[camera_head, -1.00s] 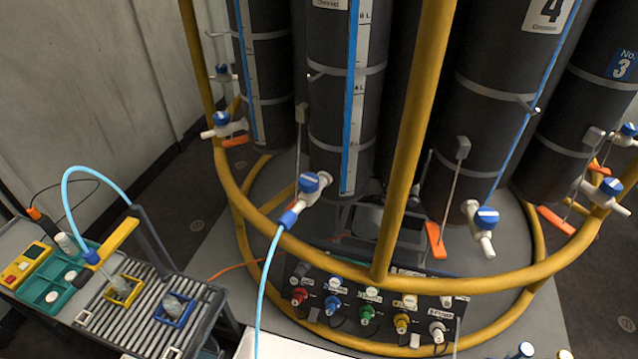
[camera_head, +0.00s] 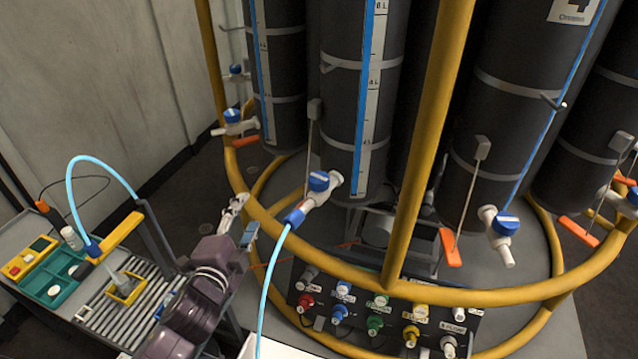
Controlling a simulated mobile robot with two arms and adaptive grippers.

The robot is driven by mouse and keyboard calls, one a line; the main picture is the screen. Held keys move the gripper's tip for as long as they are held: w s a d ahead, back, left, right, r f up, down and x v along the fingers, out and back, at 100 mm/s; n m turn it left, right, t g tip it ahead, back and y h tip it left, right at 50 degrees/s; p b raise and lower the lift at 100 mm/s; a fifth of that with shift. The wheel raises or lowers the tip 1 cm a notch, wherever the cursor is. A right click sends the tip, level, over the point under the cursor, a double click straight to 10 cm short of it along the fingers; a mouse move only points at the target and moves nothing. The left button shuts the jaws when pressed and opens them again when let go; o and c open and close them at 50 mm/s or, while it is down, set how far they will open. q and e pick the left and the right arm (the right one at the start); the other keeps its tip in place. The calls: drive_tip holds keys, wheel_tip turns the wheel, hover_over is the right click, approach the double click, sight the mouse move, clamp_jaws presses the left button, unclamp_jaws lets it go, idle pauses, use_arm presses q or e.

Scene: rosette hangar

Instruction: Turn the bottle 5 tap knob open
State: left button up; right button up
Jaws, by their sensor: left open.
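Tall dark bottles stand in a yellow ring frame. The middle bottle (camera_head: 343,125), left of the one labelled 4, has a white tap with a blue knob (camera_head: 318,181); its own number is out of view. A light-blue hose (camera_head: 265,305) hangs from this tap's outlet. My left gripper (camera_head: 246,217) is open and empty. It shows to the left of the knob and lower, apart from it, by the yellow ring. My right gripper is not in view.
The yellow ring rail (camera_head: 285,240) and an upright yellow post (camera_head: 428,150) stand close to the tap. A panel of coloured knobs (camera_head: 375,318) sits below. A cart with a ribbed top (camera_head: 118,312) is at lower left. Another blue-knobbed tap (camera_head: 507,224) is on the bottle labelled 4.

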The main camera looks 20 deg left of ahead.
sight(319, 182)
use_arm(q)
drive_tip(key=w+d+r+m+t+h, duration=0.2)
drive_tip(key=r+m+h, duration=0.2)
drive_tip(key=r+m, duration=0.25)
drive_tip(key=w+d+r+m+t+h, duration=0.2)
drive_tip(key=r+m+h, duration=0.25)
drive_tip(key=m, duration=0.35)
drive_tip(key=d+m+g+h+p, duration=0.1)
drive_tip(key=d+m+g+h, duration=0.1)
drive_tip(key=m, duration=0.4)
drive_tip(key=w+d+f+m+g+h+p, duration=0.1)
drive_tip(key=d+m+g+h, duration=0.2)
drive_tip(key=d+m, duration=0.2)
drive_tip(key=d+m+g+h+p, duration=0.1)
drive_tip(key=d+m+g+h, duration=0.1)
drive_tip(key=m, duration=0.5)
drive_tip(key=shift+w+d+f+g+h, duration=0.2)
drive_tip(key=shift+d+g+h, duration=0.15)
drive_tip(key=shift+d+g, duration=0.4)
drive_tip(key=shift+w+d+f, duration=0.15)
drive_tip(key=shift+w+d, duration=0.1)
drive_tip(key=shift+d, duration=0.05)
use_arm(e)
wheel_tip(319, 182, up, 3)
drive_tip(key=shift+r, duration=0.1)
